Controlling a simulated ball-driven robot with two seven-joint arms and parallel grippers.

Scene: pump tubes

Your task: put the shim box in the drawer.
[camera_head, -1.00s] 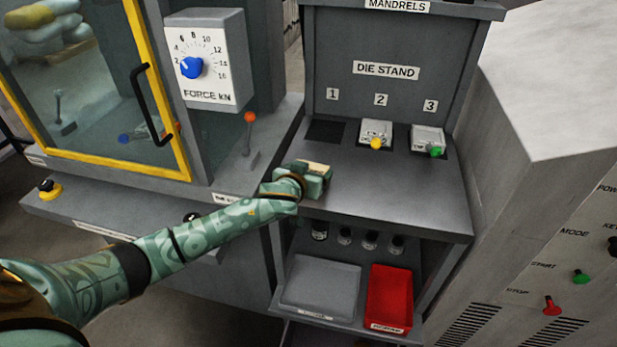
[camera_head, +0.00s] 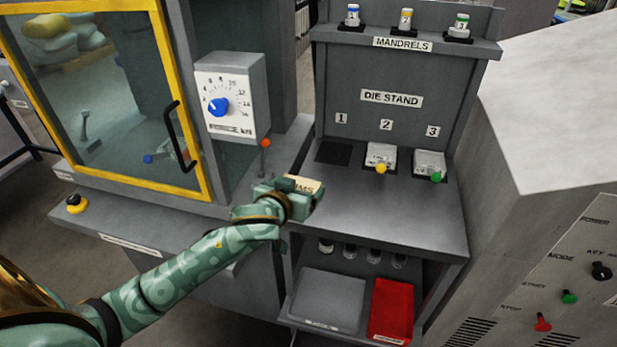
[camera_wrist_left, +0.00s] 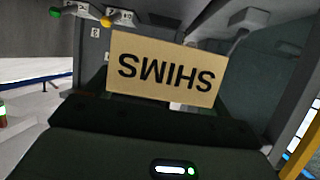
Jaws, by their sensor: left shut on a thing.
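The shim box is a small tan box marked SHIMS (camera_head: 306,186); in the left wrist view its lettered face (camera_wrist_left: 165,68) fills the middle and reads upside down. My left gripper (camera_head: 290,193) is shut on it and holds it over the left edge of the die stand's top. The gripper's own body hides part of the box in the head view. I cannot make out a drawer for certain; below the stand's top is an open shelf bay (camera_head: 372,275). My right gripper is not in view.
The die stand's top (camera_head: 410,215) has an empty slot 1 (camera_head: 333,153) and two dies with yellow and green knobs at the back. A grey tray (camera_head: 328,300) and a red bin (camera_head: 391,308) sit below, with small bottles behind. A yellow-framed press stands left, a grey cabinet right.

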